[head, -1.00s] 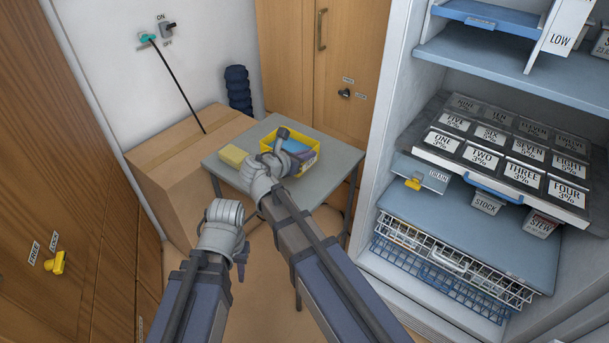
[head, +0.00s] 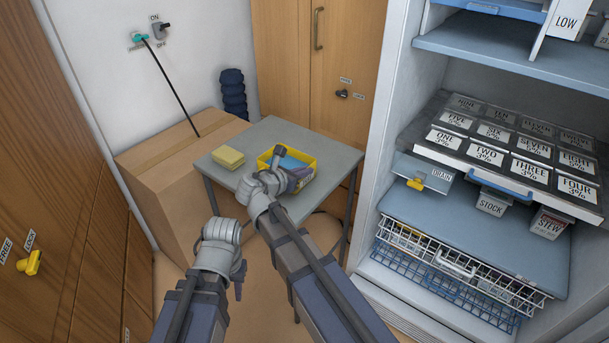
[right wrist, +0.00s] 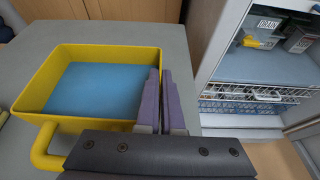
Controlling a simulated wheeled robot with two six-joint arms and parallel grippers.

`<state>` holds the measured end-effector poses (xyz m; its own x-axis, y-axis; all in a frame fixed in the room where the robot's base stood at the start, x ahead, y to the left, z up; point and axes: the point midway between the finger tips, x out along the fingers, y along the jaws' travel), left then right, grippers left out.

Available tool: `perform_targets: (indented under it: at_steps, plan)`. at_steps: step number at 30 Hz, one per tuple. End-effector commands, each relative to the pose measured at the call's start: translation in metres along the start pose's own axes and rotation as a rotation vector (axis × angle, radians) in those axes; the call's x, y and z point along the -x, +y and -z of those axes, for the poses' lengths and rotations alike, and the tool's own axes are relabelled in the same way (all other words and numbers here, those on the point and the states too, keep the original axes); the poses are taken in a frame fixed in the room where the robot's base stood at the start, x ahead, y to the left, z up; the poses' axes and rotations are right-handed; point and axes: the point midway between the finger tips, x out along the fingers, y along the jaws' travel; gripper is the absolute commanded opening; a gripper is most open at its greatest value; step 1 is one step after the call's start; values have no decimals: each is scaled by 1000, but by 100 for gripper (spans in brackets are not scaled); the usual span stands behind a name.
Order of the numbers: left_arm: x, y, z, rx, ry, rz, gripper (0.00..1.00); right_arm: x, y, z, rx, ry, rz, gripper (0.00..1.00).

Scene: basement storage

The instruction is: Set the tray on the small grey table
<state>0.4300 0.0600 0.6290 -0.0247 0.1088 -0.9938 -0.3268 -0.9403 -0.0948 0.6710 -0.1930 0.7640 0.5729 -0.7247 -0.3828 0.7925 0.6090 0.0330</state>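A yellow sponge-like block (head: 228,158) lies on the table's left. A cardboard box (head: 160,185) stands left of the table. An open cabinet with a blue shelf (head: 460,230) and a wire basket (head: 450,265) is on the right. The table's back right is clear.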

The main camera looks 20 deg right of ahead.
Motion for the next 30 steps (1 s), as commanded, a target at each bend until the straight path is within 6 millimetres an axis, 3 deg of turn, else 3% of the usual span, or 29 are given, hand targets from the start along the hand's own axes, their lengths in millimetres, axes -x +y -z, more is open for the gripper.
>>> perform_targets:
  at_steps: [7, 9, 15, 30]
  plan:
    - [-3, 0, 0, 0, 0, 0, 33, -1, 0, 2, -1, -2, 0, 0]
    - [-1, 0, 0, 0, 0, 0, 33, 0, 0, 1, 0, 0, 0, 11]
    - [-1, 0, 0, 0, 0, 0, 33, 0, 0, 1, 0, 0, 0, 34]
    - [7, -1, 0, 0, 0, 0, 33, 5, -3, -6, 0, 0, 1, 34]
